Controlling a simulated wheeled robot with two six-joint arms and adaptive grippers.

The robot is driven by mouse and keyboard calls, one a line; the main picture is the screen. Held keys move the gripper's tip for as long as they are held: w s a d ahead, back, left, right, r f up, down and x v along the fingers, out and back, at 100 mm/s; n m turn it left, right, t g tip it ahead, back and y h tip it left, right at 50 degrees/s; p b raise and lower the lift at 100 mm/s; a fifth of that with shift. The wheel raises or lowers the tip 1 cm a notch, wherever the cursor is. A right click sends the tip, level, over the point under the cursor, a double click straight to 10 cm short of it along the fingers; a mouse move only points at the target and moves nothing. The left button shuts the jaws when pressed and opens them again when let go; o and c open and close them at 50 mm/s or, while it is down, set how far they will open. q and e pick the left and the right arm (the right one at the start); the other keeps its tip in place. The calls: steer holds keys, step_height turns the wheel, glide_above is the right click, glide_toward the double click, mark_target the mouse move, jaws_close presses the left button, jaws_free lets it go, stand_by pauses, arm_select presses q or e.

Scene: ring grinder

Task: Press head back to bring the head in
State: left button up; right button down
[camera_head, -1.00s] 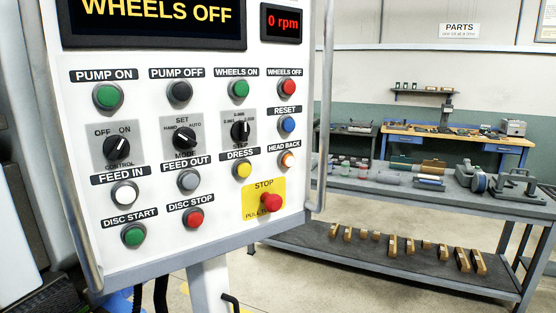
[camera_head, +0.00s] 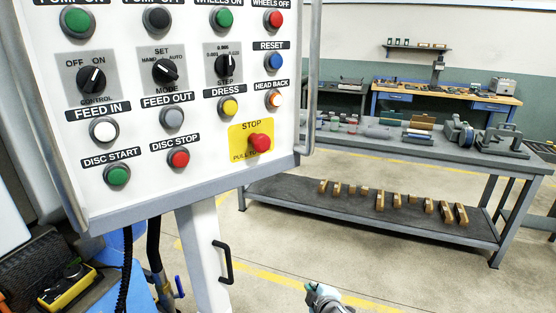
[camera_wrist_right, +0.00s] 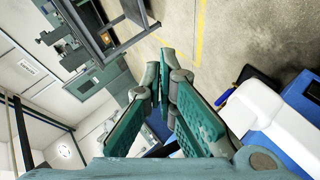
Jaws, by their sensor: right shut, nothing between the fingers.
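The HEAD BACK button (camera_head: 274,99) sits at the right side of the white control panel (camera_head: 215,130), below the blue RESET button (camera_head: 274,62). It has an orange ring and a pale, bright centre. My right gripper (camera_head: 322,292) shows at the bottom edge of the head view, well below the panel and to the right of its post. In the right wrist view my right gripper (camera_wrist_right: 166,82) has its green fingers shut with nothing held. The button is not visible in that view. My left gripper is not in view.
The red STOP button (camera_head: 260,143) on its yellow plate is just below HEAD BACK. The yellow DRESS button (camera_head: 229,107) is to its left. A grey bench (camera_head: 480,178) stands behind on the right. Open floor (camera_head: 300,245) lies between bench and panel.

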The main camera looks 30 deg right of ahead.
mark_target(276, 100)
steer(key=w+r+n+t+h+b, duration=0.1)
steer(key=w+r+n+t, duration=0.15)
steer(key=r, duration=1.15)
steer(key=w+r+n+t+h+b, duration=0.15)
steer(key=w+r+t, duration=0.25)
steer(key=r, duration=1.1)
steer(key=s+a+r+n+t, duration=0.1)
steer(key=s+a+r+t, duration=0.1)
steer(key=r, duration=0.6)
steer(key=s+a+r+n+t+h+b, duration=0.1)
steer(key=s+r+n+t, duration=0.1)
steer(key=s+r, duration=0.3)
steer(key=s+a+r+n+t+h, duration=0.1)
steer(key=s+a+r+t, duration=0.1)
steer(key=r, duration=1)
steer(key=shift+s+a+r+n+t, duration=0.3)
steer(key=shift+s+t, duration=0.45)
steer(key=shift+s, duration=0.15)
steer(key=shift+w, duration=0.15)
steer(key=w+p, duration=0.1)
steer(key=w, duration=0.7)
steer(key=shift+w+a+p, duration=0.15)
steer(key=shift+w+p, duration=0.15)
steer(key=shift+p, duration=0.05)
